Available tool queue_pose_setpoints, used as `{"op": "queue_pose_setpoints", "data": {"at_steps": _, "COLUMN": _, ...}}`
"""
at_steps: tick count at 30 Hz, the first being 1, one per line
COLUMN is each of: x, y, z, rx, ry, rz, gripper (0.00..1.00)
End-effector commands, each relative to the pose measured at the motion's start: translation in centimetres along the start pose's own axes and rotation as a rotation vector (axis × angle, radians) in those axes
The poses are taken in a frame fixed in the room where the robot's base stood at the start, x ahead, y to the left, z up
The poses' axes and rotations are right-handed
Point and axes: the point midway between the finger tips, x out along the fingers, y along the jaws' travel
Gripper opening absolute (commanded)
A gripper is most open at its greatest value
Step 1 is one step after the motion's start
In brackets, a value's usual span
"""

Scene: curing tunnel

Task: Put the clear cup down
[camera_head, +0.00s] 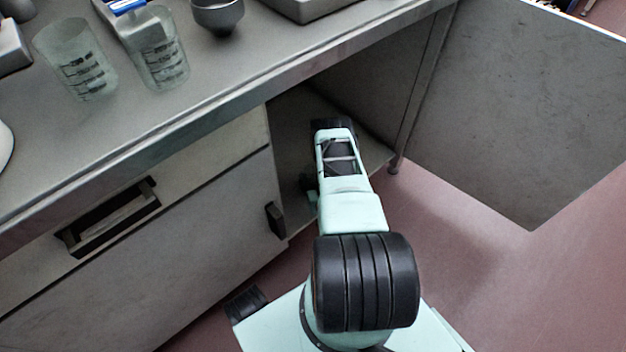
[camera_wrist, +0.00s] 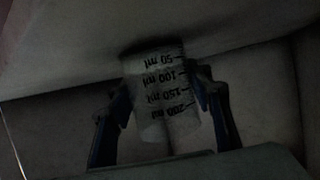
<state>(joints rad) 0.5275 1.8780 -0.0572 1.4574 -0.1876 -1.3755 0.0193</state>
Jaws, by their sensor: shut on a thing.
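The clear cup (camera_wrist: 152,65) with black millilitre marks shows in the wrist view, dim, its print upside down in the picture. My gripper (camera_wrist: 163,98) is shut on it, one dark finger on each side. In the head view my arm reaches into the open cabinet (camera_head: 297,125) under the counter, and its own links hide the fingers and the cup. I cannot tell whether the cup touches a cabinet surface.
Two similar marked cups, one on the left (camera_head: 76,62) and one beside it (camera_head: 166,70), stand on the counter (camera_head: 215,65) with a grey bowl (camera_head: 218,15). The cabinet door (camera_head: 510,110) stands open at the right. A drawer handle (camera_head: 105,215) juts out at the left.

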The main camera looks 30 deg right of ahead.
Motion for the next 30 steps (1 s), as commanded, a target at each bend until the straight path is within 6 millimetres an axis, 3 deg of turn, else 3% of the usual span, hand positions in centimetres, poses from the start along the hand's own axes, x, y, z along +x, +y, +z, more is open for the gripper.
{"op": "queue_pose_setpoints", "data": {"at_steps": 10, "x": 0.16, "y": -0.01, "z": 0.29, "rx": 0.0, "ry": 0.001, "rz": 0.0, "gripper": 0.19}}
{"op": "queue_pose_setpoints", "data": {"at_steps": 11, "x": 0.17, "y": 0.0, "z": 0.33, "rx": 0.0, "ry": 0.001, "rz": 0.0, "gripper": 0.48}}
{"op": "queue_pose_setpoints", "data": {"at_steps": 15, "x": 0.17, "y": 0.0, "z": 0.28, "rx": 0.0, "ry": 0.001, "rz": 0.0, "gripper": 0.63}}
{"op": "queue_pose_setpoints", "data": {"at_steps": 30, "x": 0.27, "y": -0.05, "z": -0.32, "rx": 0.0, "ry": 0.002, "rz": 0.0, "gripper": 0.64}}
